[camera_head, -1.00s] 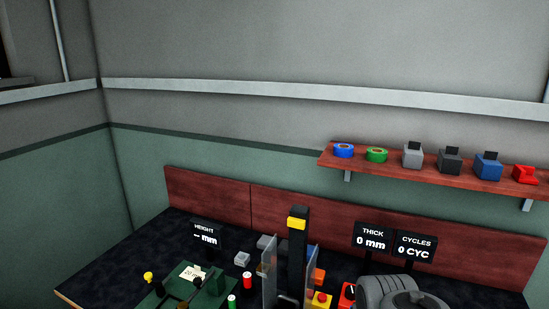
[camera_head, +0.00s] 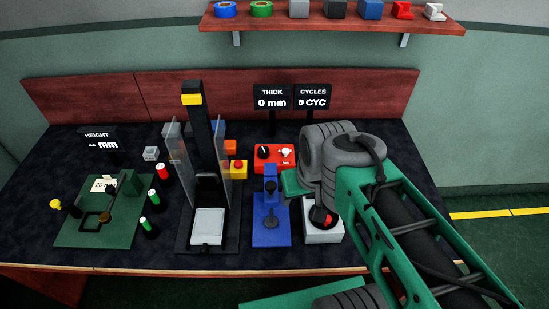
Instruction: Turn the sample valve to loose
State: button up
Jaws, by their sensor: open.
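A white block (camera_head: 323,236) with a red-and-black round part (camera_head: 322,216) on top stands near the front edge of the bench, right of a blue fixture (camera_head: 270,226). It may be the sample valve; I see no label. The red box (camera_head: 274,157) behind has a black knob and a white knob, each with a pointer. My gripper (camera_head: 292,186) is partly in view as a green piece at the end of my arm, above and between the blue fixture and the white block. It is open; its fingertips are not clearly visible, and my wrist hides part of the block.
A press with clear guards (camera_head: 208,160) stands left of the blue fixture. A yellow box with a red button (camera_head: 238,169) is beside it. Two displays (camera_head: 290,98) stand behind.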

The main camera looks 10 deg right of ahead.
aim_at(263, 152)
jog(key=z, duration=0.05)
jog(key=k, duration=1)
jog(key=u, duration=0.85)
jog(key=i, duration=1)
jog(key=z, duration=0.7)
jog(key=i, duration=0.6)
jog(key=z, duration=0.45)
